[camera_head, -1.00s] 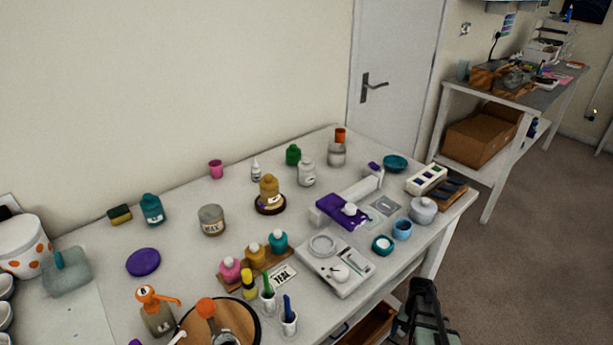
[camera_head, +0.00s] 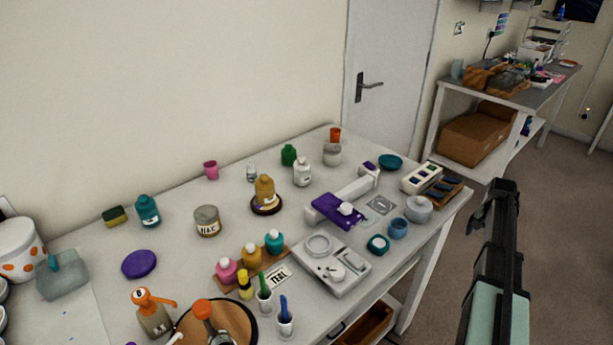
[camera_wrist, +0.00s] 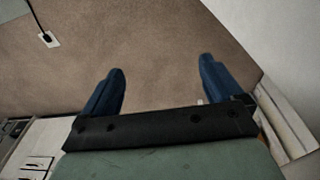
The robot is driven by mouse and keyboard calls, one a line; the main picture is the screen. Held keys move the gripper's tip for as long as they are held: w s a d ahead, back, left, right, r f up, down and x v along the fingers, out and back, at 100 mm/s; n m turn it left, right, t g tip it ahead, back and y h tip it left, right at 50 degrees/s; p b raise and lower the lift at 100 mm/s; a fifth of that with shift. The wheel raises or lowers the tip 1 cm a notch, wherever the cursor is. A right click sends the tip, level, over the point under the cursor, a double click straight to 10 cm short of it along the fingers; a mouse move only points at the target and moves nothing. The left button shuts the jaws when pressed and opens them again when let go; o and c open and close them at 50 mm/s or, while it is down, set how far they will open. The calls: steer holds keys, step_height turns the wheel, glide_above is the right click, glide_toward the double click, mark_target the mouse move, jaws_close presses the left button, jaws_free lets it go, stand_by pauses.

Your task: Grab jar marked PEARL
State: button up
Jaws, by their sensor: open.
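No label reading PEARL is legible in the head view. A white bottle-shaped jar (camera_head: 302,174) with a small dark mark stands upright toward the back of the bench, beside a green jar (camera_head: 288,155). A pale grey jar (camera_head: 332,155) stands right of it, with an orange cup behind. A lidded pale jar (camera_head: 418,209) stands near the right edge. My gripper (camera_head: 502,188) is right of the bench, apart from all the jars. In the wrist view my gripper (camera_wrist: 162,75) has its two blue fingers wide apart, with nothing between them but floor beyond.
A white scale (camera_head: 332,268), a purple-topped white stand (camera_head: 338,208) and blue cups (camera_head: 398,229) crowd the bench's right half. A WAX jar (camera_head: 207,222), amber bottle (camera_head: 265,190) and small coloured bottles stand further left. Floor is open right of the bench (camera_head: 425,275).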

steer(key=w+r+m+t, duration=0.1)
steer(key=w+r+m, duration=0.3)
steer(key=r, duration=0.9)
steer(key=shift+m+t+y, duration=0.4)
steer(key=shift+m+t, duration=0.1)
steer(key=shift+m, duration=0.3)
steer(key=w+a+r, duration=0.2)
steer(key=a, duration=0.1)
steer(key=w+a+r, duration=0.2)
steer(key=a, duration=0.1)
steer(key=w+a+r, duration=0.2)
steer(key=a, duration=0.1)
steer(key=shift+a+r, duration=0.25)
steer(key=shift+a, duration=0.15)
steer(key=w+a+r+m+y, duration=0.1)
steer(key=w+a+r+m, duration=0.1)
steer(key=a, duration=0.9)
steer(key=w+a+r+m+y, duration=0.1)
steer(key=w+a+m, duration=0.1)
steer(key=a, duration=0.8)
steer(key=m+y, duration=0.2)
steer(key=m, duration=0.3)
glide_toward(302, 164)
steer(key=shift+g, duration=0.3)
steer(key=x, duration=0.8)
steer(key=w+x, duration=0.1)
steer(key=x, duration=0.4)
steer(key=shift+c, duration=0.3)
steer(key=c, duration=1.2)
